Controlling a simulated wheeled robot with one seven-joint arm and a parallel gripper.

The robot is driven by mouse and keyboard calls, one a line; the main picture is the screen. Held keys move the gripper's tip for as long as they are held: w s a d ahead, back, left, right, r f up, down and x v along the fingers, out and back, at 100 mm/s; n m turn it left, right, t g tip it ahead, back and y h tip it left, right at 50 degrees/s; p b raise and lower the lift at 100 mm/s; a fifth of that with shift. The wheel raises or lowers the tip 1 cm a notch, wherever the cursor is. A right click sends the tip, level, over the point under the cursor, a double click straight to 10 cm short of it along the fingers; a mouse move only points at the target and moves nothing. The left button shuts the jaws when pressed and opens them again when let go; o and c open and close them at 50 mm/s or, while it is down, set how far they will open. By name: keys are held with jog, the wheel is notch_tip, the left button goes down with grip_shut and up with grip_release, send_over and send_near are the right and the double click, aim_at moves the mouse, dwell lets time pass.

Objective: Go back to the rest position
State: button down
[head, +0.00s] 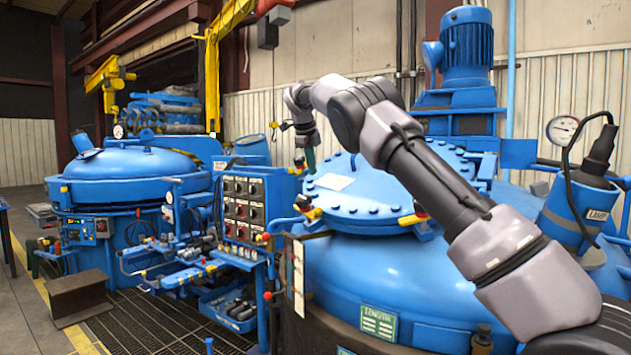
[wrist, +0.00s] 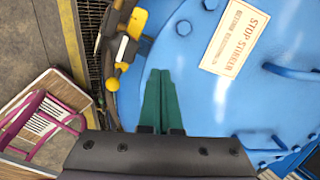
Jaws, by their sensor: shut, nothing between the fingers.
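My gripper (head: 310,160) hangs from my raised arm above the left part of the blue furnace lid (head: 375,205) in the head view. In the wrist view its two green fingers (wrist: 159,98) lie side by side, shut with nothing between them. A sign reading "STOP STIRRER" (wrist: 235,38) lies on the blue lid to the right of the fingers. It shows as a pale sheet (head: 333,181) in the head view. A yellow-handled clamp (wrist: 131,30) is at the lid's edge, to the left of the fingers.
A control panel with several knobs (head: 243,207) stands left of the near furnace. A blue motor (head: 467,45) and a gauge (head: 563,130) rise behind and right. A second blue furnace (head: 135,175) is further left. A purple-framed chair-like item (wrist: 45,115) is at lower left.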

jog(key=s+d+r+n+y, duration=0.1)
jog(key=s+d+r, duration=0.1)
jog(key=d+r, duration=0.3)
jog(key=s+d+r+n+y, duration=0.1)
jog(key=s+d+r+n, duration=0.1)
jog(key=d, duration=0.5)
jog(key=s+d+r+n+y, duration=0.1)
jog(key=s+d+r+n, duration=0.15)
jog(key=s+d, duration=0.3)
jog(key=s+d+r+n+y, duration=0.1)
jog(key=s+d+n, duration=0.2)
jog(key=s+d, duration=0.25)
jog(key=s+d+f+n+t, duration=0.1)
jog(key=s+n, duration=0.2)
jog(key=s, duration=0.5)
jog(key=s+d+f+n, duration=0.1)
jog(key=s+d+n, duration=0.15)
jog(key=s, duration=0.55)
jog(key=s+f+n+t, duration=0.1)
jog(key=s+f+n, duration=0.2)
jog(key=s+f, duration=0.2)
jog(key=s+f+n, duration=0.4)
jog(key=s, duration=0.7)
jog(key=shift+a+f+t, duration=0.4)
